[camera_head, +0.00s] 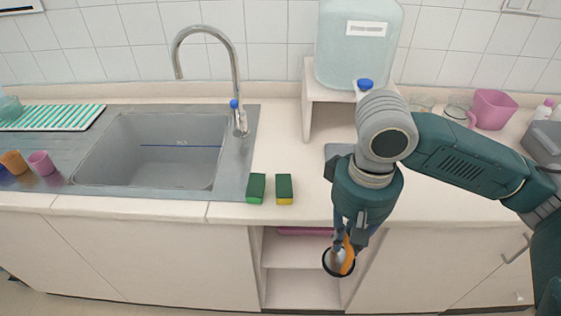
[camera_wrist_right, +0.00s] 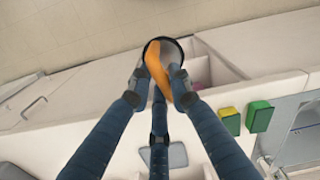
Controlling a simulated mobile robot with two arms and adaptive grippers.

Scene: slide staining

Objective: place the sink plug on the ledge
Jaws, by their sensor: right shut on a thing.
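My right gripper (camera_head: 347,243) is shut on a round, dark-rimmed piece with an orange part, which I take to be the sink plug (camera_head: 329,270). The plug hangs in front of the counter's front edge, over the open shelves. In the right wrist view the fingers close around the plug's orange part (camera_wrist_right: 157,68), and its dark rim shows beyond them. The grey sink (camera_head: 150,160) is at the left and looks empty. The counter's front edge (camera_head: 230,212) runs below it; I cannot tell which surface is the ledge. My left gripper is not in view.
Two green-and-yellow sponges (camera_head: 257,187) stand on the counter right of the sink. A curved tap (camera_head: 240,75) rises behind them. A water tank (camera_head: 358,50) sits on a white stand (camera_head: 308,105). Cups (camera_head: 41,163) stand at far left.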

